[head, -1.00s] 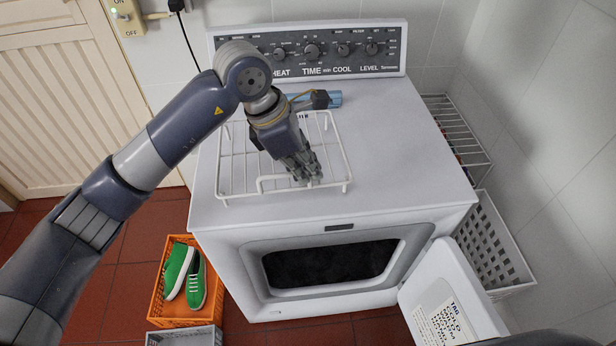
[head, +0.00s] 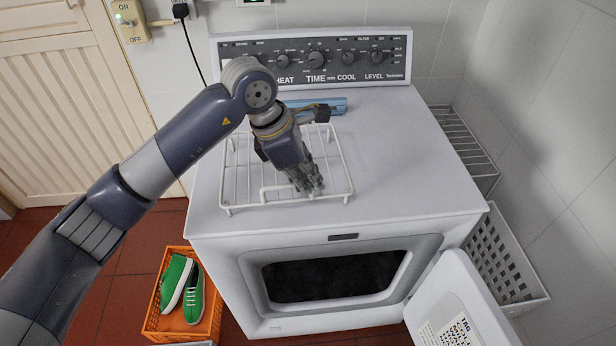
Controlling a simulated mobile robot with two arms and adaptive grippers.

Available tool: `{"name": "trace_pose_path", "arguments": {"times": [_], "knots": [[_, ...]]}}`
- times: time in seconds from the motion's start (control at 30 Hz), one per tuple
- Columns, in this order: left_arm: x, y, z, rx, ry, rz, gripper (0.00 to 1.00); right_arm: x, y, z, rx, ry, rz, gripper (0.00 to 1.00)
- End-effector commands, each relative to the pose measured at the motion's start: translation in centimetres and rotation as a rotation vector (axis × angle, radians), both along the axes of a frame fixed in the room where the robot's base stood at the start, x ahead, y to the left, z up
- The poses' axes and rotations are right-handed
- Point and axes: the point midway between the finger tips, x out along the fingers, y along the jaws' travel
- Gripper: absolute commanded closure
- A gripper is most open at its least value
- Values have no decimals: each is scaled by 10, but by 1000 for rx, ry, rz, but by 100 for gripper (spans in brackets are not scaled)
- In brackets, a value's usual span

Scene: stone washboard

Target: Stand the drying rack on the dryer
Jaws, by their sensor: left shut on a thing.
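The white wire drying rack (head: 240,182) is over the left part of the dryer's top, lying flat with its short feet down. It looks to be on the surface, though I cannot tell whether all its feet touch. The white dryer (head: 400,170) has its front door open. My left gripper (head: 308,183) comes down over the rack and is shut on its wire near the front right part. The gripper and wrist hide part of the rack's middle. My right gripper is not in view.
A blue object (head: 325,105) lies behind the rack by the control panel. The open dryer door (head: 460,305) juts out at front right. An orange crate (head: 152,318) with green shoes (head: 183,285) stands on the floor left. A white basket (head: 503,255) stands right. The dryer's right top is clear.

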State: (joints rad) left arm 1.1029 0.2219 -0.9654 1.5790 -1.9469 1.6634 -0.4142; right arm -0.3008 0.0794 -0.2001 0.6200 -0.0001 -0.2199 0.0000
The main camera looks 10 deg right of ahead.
Motion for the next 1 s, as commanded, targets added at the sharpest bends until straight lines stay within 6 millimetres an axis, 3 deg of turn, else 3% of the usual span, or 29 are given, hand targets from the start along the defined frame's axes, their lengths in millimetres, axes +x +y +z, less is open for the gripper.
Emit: {"name": "trace_pose_path", "arguments": {"times": [0.03, 0.13, 0.57, 1.0], "knots": [[0, 0, 0, -1, 1, 0, 90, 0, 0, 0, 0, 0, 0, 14], [0, 0, 0, -1, 1, 0, 69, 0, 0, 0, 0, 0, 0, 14], [0, 3, 6, 1, 1, 1, 69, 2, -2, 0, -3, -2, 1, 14], [-3, 34, 86, 0, -3, 1, 69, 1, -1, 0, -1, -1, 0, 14]]}}
